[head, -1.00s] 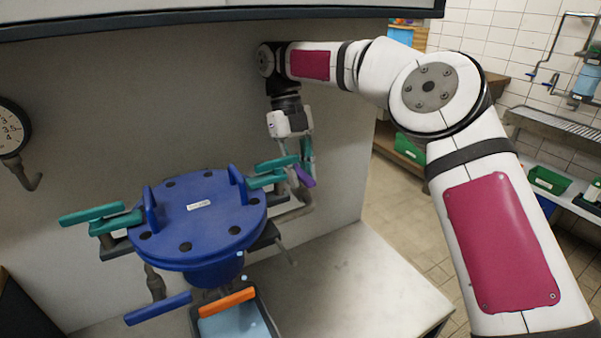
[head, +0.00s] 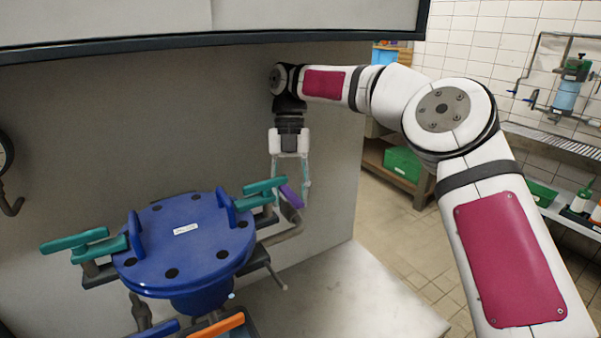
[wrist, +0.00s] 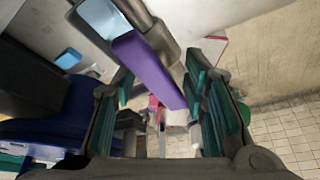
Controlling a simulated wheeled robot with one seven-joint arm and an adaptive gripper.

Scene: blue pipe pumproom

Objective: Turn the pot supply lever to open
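A purple lever (head: 291,196) sits on a grey pipe to the right of the blue lidded pot (head: 187,240). No readable label shows which lever is the pot supply. My gripper (head: 290,184) points down at the purple lever, its fingers apart on either side. In the wrist view the purple lever (wrist: 148,68) runs between the teal-padded fingers of my gripper (wrist: 158,88), with gaps visible. I cannot tell whether either pad touches it.
Teal levers stand left (head: 75,241) and right (head: 264,186) of the pot, the right one close to my gripper. An orange lever (head: 217,325) and a blue lever (head: 160,329) are below. The grey back wall (head: 110,130) is close behind. The bench right of the pot is clear.

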